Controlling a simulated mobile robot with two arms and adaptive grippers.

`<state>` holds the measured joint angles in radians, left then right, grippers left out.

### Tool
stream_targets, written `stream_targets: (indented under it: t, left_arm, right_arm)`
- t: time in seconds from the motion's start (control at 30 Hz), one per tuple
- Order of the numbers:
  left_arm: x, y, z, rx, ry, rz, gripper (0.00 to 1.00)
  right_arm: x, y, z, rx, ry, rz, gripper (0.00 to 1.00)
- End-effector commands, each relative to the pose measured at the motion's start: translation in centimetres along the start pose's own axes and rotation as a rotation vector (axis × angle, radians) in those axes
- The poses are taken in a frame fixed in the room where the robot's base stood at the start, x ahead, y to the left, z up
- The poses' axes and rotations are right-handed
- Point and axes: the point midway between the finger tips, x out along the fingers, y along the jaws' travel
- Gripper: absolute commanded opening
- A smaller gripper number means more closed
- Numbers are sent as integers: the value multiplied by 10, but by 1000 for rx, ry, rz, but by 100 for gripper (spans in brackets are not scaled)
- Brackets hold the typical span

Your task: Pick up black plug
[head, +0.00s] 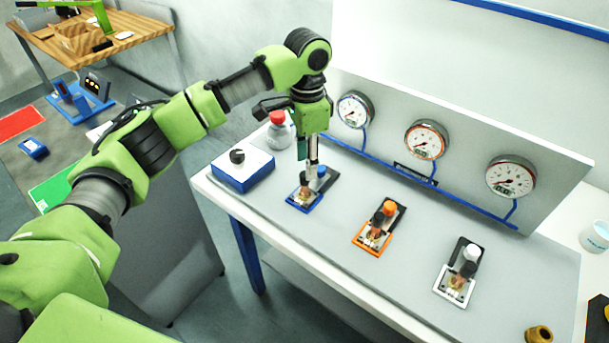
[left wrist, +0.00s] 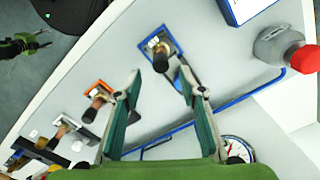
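A small black knob-like piece (head: 237,156) stands on a white-topped blue box (head: 243,178) at the left end of the bench; I cannot tell if it is the black plug. A blue-framed fitting (head: 304,198) with a copper-coloured part stands to its right. My left gripper (head: 312,165) points down just above and behind this fitting, partly hiding it. In the left wrist view, its green-padded fingers (left wrist: 158,80) are spread apart with nothing between them, and the blue-framed fitting (left wrist: 160,42) lies beyond the tips.
An orange fitting (head: 373,238) and a white fitting (head: 455,287) stand further right. A red-capped bottle (head: 279,131) is behind the box. Several gauges and a blue pipe line the back panel (head: 460,150). A brass piece (head: 538,334) lies near the front right.

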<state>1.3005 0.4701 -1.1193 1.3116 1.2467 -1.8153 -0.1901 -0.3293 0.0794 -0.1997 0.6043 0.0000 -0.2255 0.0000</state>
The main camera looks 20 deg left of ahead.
Motion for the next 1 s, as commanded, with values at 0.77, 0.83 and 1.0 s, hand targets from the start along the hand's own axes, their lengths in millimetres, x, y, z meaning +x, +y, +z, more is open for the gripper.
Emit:
stream_targets:
  t: [0.77, 0.83, 1.0]
  left_arm:
    - [58, -1, 4, 1, 2, -2, 37]
    - [58, -1, 4, 1, 2, -2, 22]
    - [58, -1, 4, 1, 2, -2, 0]
  right_arm:
    - [-24, 4, -26, 0, 36, 4, 45]
    - [-24, 4, -27, 0, 36, 4, 45]
    - [-24, 4, -31, 0, 43, 5, 45]
